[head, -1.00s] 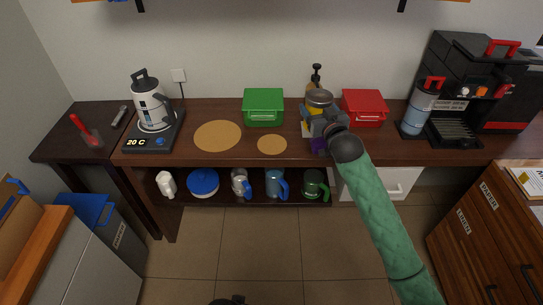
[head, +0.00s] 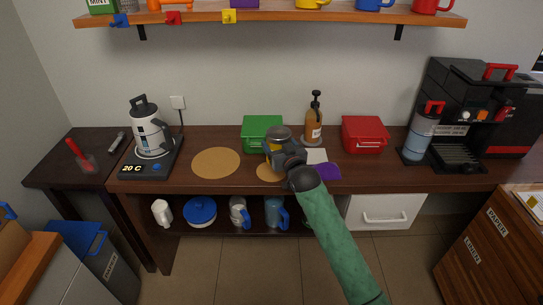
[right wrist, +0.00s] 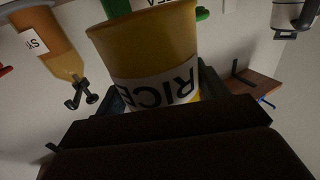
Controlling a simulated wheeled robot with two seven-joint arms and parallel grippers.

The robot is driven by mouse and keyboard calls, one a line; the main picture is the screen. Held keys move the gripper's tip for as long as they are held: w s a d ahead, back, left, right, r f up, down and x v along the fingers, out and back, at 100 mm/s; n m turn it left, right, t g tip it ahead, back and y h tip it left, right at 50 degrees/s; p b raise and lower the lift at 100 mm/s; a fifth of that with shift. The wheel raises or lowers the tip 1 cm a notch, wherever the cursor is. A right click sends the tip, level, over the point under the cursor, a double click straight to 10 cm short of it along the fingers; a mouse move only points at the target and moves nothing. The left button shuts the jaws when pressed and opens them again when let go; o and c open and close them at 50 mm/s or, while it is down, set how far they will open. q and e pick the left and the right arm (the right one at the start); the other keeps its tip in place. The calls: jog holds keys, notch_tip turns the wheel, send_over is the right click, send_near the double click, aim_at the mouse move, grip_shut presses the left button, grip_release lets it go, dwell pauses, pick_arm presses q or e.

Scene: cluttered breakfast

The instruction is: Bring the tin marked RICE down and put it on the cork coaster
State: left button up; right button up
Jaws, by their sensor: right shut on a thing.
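The RICE tin (head: 279,134) is yellow with a grey lid in the head view. In the right wrist view the tin (right wrist: 150,48) shows a white label reading RICE, upside down. My right gripper (head: 284,151) is shut on the tin, with a dark finger on each side of it in the right wrist view. The small round cork coaster (head: 264,174) lies on the counter under and just in front of the tin, partly hidden by the gripper. I cannot tell whether the tin touches it. My left gripper is not in view.
A larger cork mat (head: 214,162) lies to the left. A green box (head: 260,122) is close behind the tin. A pump bottle (head: 314,125), a purple item (head: 327,171) and a red box (head: 364,134) are to the right. A shelf (head: 350,17) hangs above.

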jog(key=shift+a+f, duration=0.35)
jog(key=shift+a, duration=0.25)
jog(key=shift+a+f, duration=0.35)
jog(key=shift+a, duration=0.2)
notch_tip(320, 180, down, 3)
jog(key=shift+f+p, duration=0.15)
jog(key=shift+p, duration=0.25)
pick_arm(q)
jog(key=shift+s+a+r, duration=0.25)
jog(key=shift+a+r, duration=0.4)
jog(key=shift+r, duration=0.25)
pick_arm(e)
jog(key=shift+f, duration=0.35)
jog(key=shift+f, duration=0.15)
jog(key=o, duration=1)
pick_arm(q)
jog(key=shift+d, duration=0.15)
